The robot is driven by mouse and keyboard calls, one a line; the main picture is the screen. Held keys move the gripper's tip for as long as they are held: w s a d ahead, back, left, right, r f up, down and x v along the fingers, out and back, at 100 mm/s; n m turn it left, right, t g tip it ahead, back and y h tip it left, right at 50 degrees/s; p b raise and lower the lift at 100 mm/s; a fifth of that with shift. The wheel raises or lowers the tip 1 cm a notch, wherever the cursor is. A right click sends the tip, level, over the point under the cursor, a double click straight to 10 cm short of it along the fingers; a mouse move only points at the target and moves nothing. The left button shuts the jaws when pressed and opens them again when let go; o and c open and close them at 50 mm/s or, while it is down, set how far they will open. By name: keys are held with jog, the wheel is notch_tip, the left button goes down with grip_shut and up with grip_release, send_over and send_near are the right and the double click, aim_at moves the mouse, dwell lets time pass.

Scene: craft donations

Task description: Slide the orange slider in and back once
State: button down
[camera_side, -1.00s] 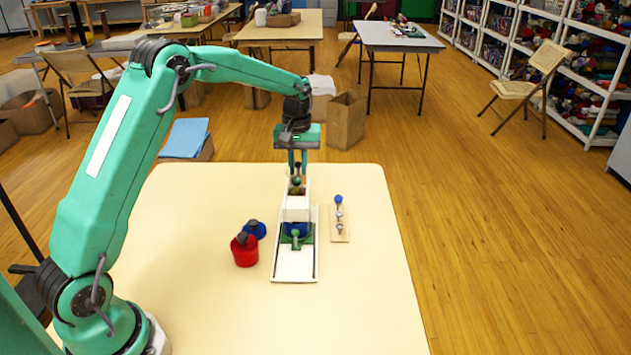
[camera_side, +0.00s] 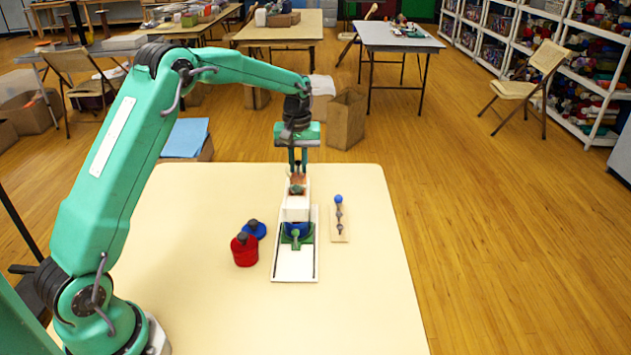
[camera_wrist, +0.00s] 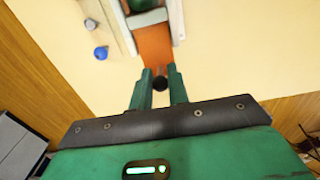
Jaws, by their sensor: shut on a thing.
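The orange slider (camera_wrist: 155,47) sticks out of the far end of a white channel, and it also shows in the side view (camera_side: 297,179). It ends in a dark round knob (camera_wrist: 160,82). My gripper (camera_wrist: 160,88) is shut on this knob, with one finger on each side of it. In the side view my gripper (camera_side: 298,168) points down at the far end of the channel. The white housing (camera_side: 296,209) stands on a white base board (camera_side: 294,266) and hides the slider's inner part.
A blue part (camera_side: 296,229) and a green handle (camera_side: 296,240) sit at the housing's near end. A small strip with a blue ball (camera_side: 338,199) lies to the right. The near tabletop is clear.

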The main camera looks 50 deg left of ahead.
jog(key=shift+w+a, duration=0.1)
jog(key=c, duration=1.4)
grip_release()
jog(key=shift+c, duration=0.2)
jog(key=shift+r, duration=0.1)
jog(key=shift+r, duration=3.7)
